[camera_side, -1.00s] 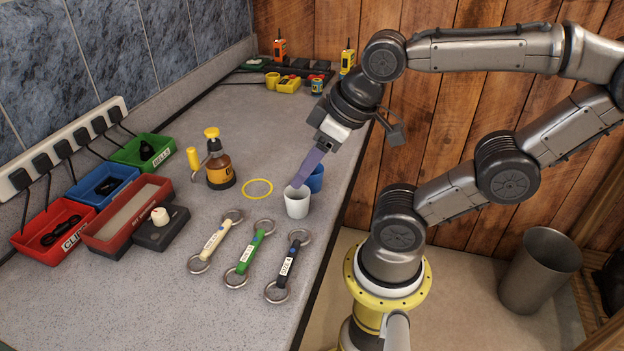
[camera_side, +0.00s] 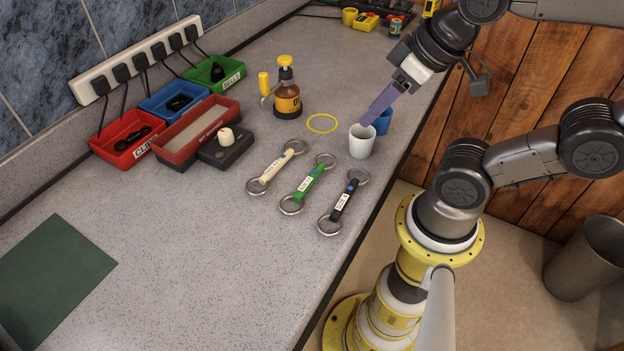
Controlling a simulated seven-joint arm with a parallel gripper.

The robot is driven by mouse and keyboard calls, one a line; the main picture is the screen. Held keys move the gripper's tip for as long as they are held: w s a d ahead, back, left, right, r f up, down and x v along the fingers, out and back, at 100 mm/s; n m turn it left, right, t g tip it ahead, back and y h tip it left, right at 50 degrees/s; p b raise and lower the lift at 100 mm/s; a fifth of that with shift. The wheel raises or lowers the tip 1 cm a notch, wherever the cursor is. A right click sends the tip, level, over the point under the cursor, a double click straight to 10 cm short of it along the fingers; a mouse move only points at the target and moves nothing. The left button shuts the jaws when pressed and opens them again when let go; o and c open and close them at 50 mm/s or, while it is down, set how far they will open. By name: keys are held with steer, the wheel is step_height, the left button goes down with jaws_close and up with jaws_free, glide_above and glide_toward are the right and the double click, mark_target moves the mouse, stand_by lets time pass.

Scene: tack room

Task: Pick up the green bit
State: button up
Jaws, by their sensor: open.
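The green bit (camera_side: 308,184) lies on the grey counter, between a cream bit (camera_side: 275,167) on its left and a black bit (camera_side: 344,202) on its right. Each bit has a metal ring at both ends and a small label on its bar. My gripper (camera_side: 368,121) has purple fingers that point down and left. It is open, and its tips show just above a white cup (camera_side: 361,148), beyond the bits and apart from them. The fingers overlap in this view, so the gap between them is hidden.
A blue cup (camera_side: 383,122) stands right behind the white cup. A yellow ring (camera_side: 322,124) and a brown bottle (camera_side: 287,101) are beyond the bits. Red, blue and green trays line the wall at left. A dark green mat (camera_side: 52,279) lies front left. The counter's front is clear.

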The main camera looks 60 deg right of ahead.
steer(key=shift+o, duration=0.5)
